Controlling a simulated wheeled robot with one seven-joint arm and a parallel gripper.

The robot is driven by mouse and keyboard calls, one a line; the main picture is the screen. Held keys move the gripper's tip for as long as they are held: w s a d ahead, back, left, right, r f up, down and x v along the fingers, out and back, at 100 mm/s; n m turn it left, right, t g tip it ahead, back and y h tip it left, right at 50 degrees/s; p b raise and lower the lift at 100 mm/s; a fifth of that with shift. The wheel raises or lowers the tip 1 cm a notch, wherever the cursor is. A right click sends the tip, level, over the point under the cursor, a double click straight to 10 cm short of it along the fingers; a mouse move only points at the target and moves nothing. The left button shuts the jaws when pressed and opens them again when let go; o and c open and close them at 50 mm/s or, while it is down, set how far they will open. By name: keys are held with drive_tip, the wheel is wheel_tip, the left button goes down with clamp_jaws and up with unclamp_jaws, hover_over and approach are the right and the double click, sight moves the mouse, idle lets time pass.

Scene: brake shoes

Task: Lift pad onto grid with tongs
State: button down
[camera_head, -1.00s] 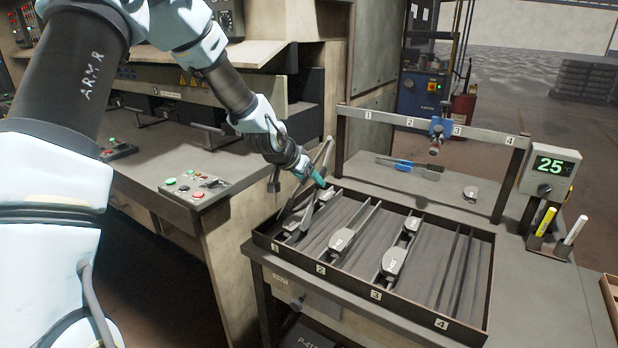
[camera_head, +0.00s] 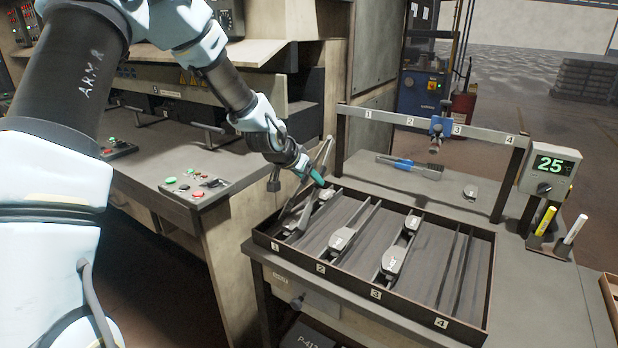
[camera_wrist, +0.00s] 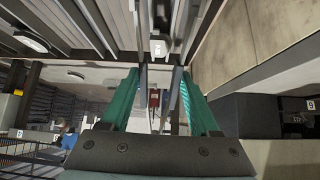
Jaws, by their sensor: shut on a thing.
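My gripper (camera_head: 317,178), with teal fingers, is shut on grey metal tongs (camera_head: 322,160) above the left end of the grid tray. The tongs' two long arms (camera_wrist: 143,88) show between the fingers in the wrist view. Their lower ends reach into slot 1.
The dark tray (camera_head: 465,330) has slots numbered 1 to 4. Pads lie in slot 2 (camera_head: 341,240) and slot 3 (camera_head: 392,262); slot 4 looks empty.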

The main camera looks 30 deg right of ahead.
idle(0.4)
wheel_tip(320, 180, up, 12)
drive_tip(key=p, duration=0.8)
idle(0.5)
